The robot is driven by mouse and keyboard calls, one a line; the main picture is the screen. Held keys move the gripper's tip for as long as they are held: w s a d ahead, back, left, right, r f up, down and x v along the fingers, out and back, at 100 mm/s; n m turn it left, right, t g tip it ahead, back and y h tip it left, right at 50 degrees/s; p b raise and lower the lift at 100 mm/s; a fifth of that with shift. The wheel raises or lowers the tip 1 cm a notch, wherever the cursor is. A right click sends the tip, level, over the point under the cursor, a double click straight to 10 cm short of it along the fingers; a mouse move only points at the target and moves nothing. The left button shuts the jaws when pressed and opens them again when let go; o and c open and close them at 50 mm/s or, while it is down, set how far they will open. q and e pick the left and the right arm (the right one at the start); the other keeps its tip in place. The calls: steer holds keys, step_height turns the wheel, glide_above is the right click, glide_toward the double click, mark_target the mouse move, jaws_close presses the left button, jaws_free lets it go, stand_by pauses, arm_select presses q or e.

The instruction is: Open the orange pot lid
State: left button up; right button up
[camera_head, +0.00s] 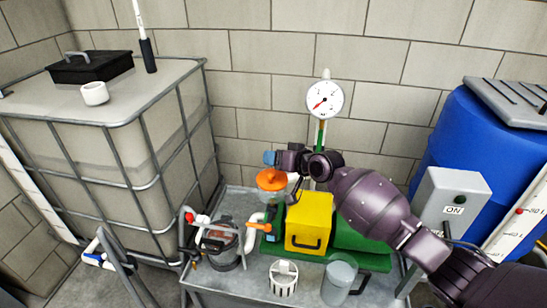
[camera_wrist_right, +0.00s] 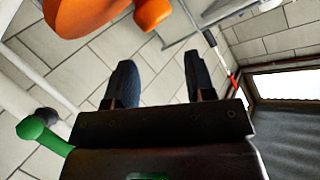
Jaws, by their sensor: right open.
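The orange pot lid (camera_head: 271,179) sits on top of a pale pot on the metal bench, left of the yellow box. My right gripper (camera_head: 269,158) reaches in from the right, with its blue fingertips just above the lid in the head view. In the right wrist view the orange lid (camera_wrist_right: 85,14) shows at the top left, with an orange knob-like part at its right. There the open right gripper (camera_wrist_right: 160,82) has nothing between its fingers, and the lid lies outside them. Most of the pot's body is hidden. My left gripper is not in view.
A yellow box (camera_head: 309,222) with a handle stands close by on a green base. A pressure gauge (camera_head: 325,98) rises behind the gripper. A clear jug (camera_head: 339,281) and a white basket (camera_head: 284,278) stand in front. A large caged tank (camera_head: 90,150) is left, a blue barrel (camera_head: 475,135) right.

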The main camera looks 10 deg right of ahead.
steer(key=v, duration=0.9)
steer(key=shift+p, duration=0.35)
steer(key=shift+s+d, duration=0.1)
steer(key=shift+d, duration=0.05)
